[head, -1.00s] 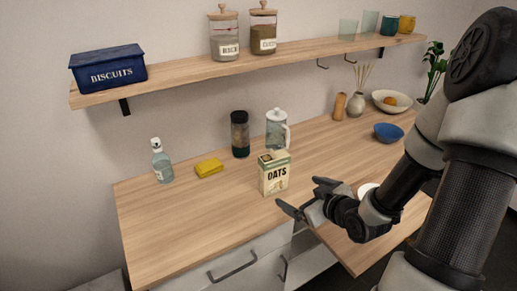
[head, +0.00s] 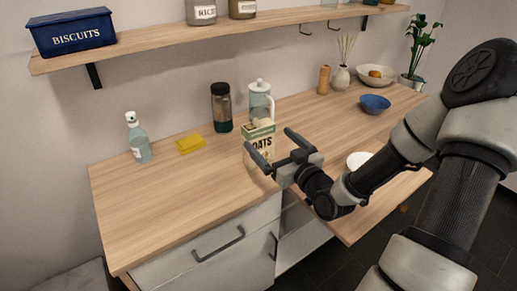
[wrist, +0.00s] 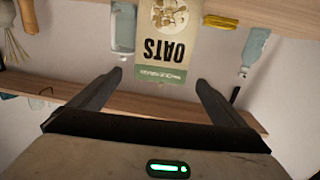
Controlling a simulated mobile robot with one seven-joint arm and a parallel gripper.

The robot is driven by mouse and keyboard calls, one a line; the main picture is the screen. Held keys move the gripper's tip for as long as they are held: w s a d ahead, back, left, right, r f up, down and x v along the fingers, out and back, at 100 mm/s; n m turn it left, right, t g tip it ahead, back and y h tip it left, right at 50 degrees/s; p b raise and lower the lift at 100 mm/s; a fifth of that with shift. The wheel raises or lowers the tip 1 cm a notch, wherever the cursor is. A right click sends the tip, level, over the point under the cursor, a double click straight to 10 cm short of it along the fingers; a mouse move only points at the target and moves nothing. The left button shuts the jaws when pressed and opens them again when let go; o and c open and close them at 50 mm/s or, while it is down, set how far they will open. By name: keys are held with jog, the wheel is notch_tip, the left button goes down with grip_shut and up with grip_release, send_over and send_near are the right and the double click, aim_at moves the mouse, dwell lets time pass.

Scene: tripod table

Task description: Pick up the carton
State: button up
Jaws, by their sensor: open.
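The carton is a cream and green box marked OATS (head: 262,134), standing upright on the wooden counter. In the head view my gripper (head: 277,148) is open in front of it, and its fingers hide part of the carton's front. In the wrist view the carton (wrist: 165,45) appears upside down beyond the fingertips, roughly in line with the gap between them. My gripper (wrist: 158,82) shows both fingers spread with nothing between them.
A glass pitcher (head: 260,100) stands close behind the carton, with a dark jar (head: 221,108) beside it. A yellow sponge (head: 190,143) and a spray bottle (head: 138,140) are to the left. A white bowl (head: 358,160) is at the right. The counter's front left (head: 165,215) is clear.

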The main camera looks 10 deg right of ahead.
aim_at(262, 133)
jog(key=x, duration=0.7)
jog(key=shift+w+a+f+b, duration=0.1)
jog(key=shift+w+b, duration=0.15)
jog(key=shift+b, duration=0.05)
jog(key=shift+c, duration=0.3)
jog(key=c, duration=1.7)
